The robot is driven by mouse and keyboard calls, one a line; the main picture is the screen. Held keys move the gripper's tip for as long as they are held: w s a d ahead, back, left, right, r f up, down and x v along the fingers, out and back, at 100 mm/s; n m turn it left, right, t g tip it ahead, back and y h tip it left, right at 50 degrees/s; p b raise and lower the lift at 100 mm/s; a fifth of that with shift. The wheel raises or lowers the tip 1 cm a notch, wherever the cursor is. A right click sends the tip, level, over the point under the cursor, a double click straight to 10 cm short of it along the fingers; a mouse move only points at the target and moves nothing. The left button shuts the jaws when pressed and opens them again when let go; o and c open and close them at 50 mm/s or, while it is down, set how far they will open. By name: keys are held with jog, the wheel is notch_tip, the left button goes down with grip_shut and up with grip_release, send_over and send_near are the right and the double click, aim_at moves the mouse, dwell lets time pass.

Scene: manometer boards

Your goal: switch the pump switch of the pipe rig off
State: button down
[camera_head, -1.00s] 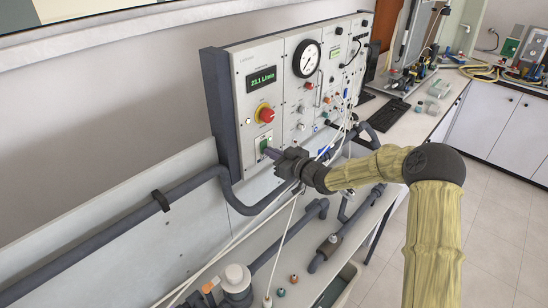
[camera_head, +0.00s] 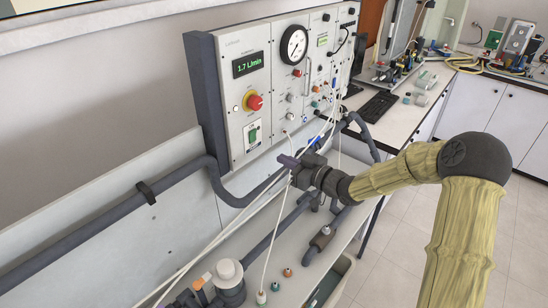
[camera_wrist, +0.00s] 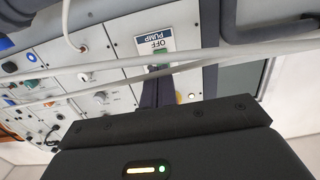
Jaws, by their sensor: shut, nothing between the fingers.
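The pump switch (camera_head: 253,134) is a green rocker on a white plate, low on the left panel of the pipe rig (camera_head: 236,98). In the wrist view the switch (camera_wrist: 160,58) shows green below a blue and white label reading OFF and PUMP, partly hidden by my fingers and a white tube. I cannot tell its rocker position by its tilt. The green display (camera_head: 251,64) above reads 1.7 L/min. My gripper (camera_head: 287,161) is shut and empty, apart from the panel, to the lower right of the switch. Its dark fingers (camera_wrist: 157,88) point towards the switch in the wrist view.
A red and yellow knob (camera_head: 254,102) sits above the switch. White tubes (camera_head: 250,211) run close by my gripper. A round gauge (camera_head: 294,44) is further right.

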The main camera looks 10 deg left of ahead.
jog(key=v, duration=0.4)
jog(key=shift+w+d+f+b, duration=0.15)
jog(key=shift+w+f+b, duration=0.1)
jog(key=shift+b, duration=0.1)
jog(key=shift+w, duration=0.2)
jog(key=s+d+f+m+g+h, duration=0.1)
jog(key=s+d+f+m+h, duration=0.25)
jog(key=d+h, duration=0.3)
jog(key=s+d+f+m+h, duration=0.2)
jog(key=s+d+m+h, duration=0.1)
jog(key=s+d+h, duration=0.3)
jog(key=s+d+m+g+h, duration=0.1)
jog(key=s+d, duration=0.3)
jog(key=s, duration=0.4)
jog(key=s+d+m+g+h, duration=0.1)
jog(key=s+d+m+g, duration=0.3)
jog(key=s, duration=0.4)
jog(key=shift+s+r, duration=0.25)
